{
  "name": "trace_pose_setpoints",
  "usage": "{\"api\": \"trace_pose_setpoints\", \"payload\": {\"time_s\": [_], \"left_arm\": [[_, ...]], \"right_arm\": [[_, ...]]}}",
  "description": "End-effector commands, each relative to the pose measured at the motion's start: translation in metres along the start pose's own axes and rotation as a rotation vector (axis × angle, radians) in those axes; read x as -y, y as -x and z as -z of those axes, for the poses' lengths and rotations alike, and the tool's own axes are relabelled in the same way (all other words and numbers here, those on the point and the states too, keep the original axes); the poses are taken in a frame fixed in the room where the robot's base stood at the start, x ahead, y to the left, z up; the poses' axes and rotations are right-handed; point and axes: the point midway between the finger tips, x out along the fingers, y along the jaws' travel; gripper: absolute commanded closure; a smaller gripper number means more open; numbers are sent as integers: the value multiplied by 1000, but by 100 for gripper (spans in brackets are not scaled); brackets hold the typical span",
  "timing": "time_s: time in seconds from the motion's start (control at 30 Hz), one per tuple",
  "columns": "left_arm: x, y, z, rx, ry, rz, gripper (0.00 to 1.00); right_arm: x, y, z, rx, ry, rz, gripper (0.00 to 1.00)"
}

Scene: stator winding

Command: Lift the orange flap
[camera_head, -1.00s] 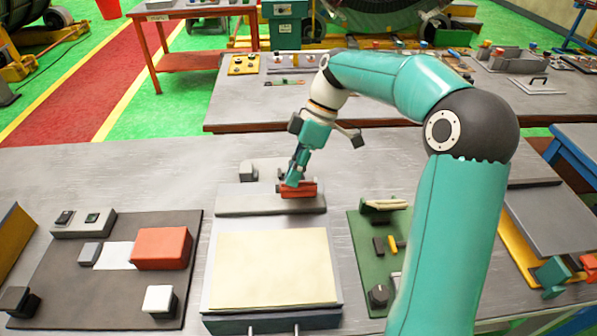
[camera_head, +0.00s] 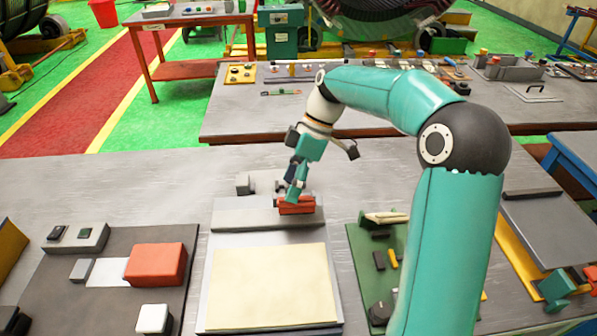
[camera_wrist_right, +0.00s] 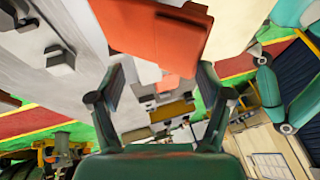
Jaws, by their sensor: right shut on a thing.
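The orange flap (camera_head: 297,207) is a small red-orange piece at the grey bar (camera_head: 240,218) behind the cream sheet. My right gripper (camera_head: 287,198) reaches down to it from above and behind and is shut on it. In the right wrist view the orange flap (camera_wrist_right: 150,35) fills the top middle, by the fingers of my right gripper (camera_wrist_right: 162,80). The fingers hide part of the flap in the head view, and I cannot tell whether it is raised off the bar. My left gripper is not in view.
The cream sheet (camera_head: 270,288) lies in front of the bar. A dark board (camera_head: 115,265) with a red block (camera_head: 155,264) is at left. A green board (camera_head: 365,255) with small parts is at right, partly behind my arm. Bare tabletop (camera_head: 110,180) lies at back left.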

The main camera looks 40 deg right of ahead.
Motion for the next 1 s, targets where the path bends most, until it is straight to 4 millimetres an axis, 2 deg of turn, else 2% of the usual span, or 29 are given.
{"api": "trace_pose_setpoints", "payload": {"time_s": [0.17, 0.6, 0.8, 1.0], "left_arm": [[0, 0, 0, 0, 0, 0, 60], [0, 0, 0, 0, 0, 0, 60], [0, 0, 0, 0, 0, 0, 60], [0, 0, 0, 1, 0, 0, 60]], "right_arm": [[-2, 15, 0, 0, 0, -6, 29], [0, 96, -1, -1, 0, -6, 29], [0, 114, -1, 0, 0, -3, 29], [1, 118, -1, 1, 0, -1, 29]]}}
